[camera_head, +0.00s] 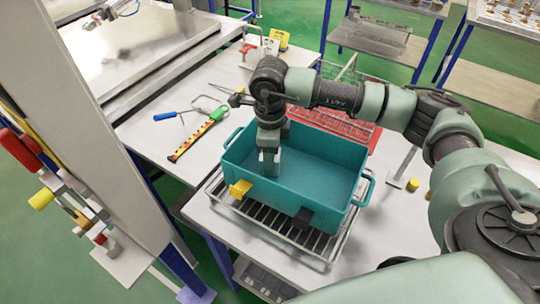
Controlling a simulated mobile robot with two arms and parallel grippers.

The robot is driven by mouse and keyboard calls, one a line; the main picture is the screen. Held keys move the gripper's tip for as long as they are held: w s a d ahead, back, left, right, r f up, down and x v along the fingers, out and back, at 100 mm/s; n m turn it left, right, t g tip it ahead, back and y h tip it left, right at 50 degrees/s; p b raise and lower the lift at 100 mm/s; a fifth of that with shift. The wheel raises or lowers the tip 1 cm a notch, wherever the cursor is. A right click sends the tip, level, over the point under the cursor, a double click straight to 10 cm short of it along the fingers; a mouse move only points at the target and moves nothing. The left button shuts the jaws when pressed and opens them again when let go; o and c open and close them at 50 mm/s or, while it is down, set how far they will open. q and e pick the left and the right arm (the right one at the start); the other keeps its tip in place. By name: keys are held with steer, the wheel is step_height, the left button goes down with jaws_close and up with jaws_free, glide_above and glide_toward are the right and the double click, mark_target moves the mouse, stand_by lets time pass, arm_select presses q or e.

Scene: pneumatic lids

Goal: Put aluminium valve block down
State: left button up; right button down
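My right arm comes in from the right and reaches down into a teal crate (330,205). My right gripper (268,166) points down inside the crate near its left end. Its pale grey tip is small, and I cannot tell whether its fingers are open or shut. I cannot make out the aluminium valve block as separate from the grey gripper tip. My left gripper is not in view.
The crate stands on a wire rack (300,240) on a grey table. A red-yellow level (195,136) and a blue-handled tool (166,116) lie to the left. A red tray (372,142) lies behind.

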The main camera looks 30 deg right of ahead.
steer(key=c, duration=0.7)
jaws_free()
steer(key=shift+r+p, duration=0.3)
step_height(320, 180, up, 10)
steer(key=b, duration=0.3)
steer(key=shift+r+b, duration=0.15)
steer(key=shift+b, duration=0.25)
steer(key=shift+r, duration=0.7)
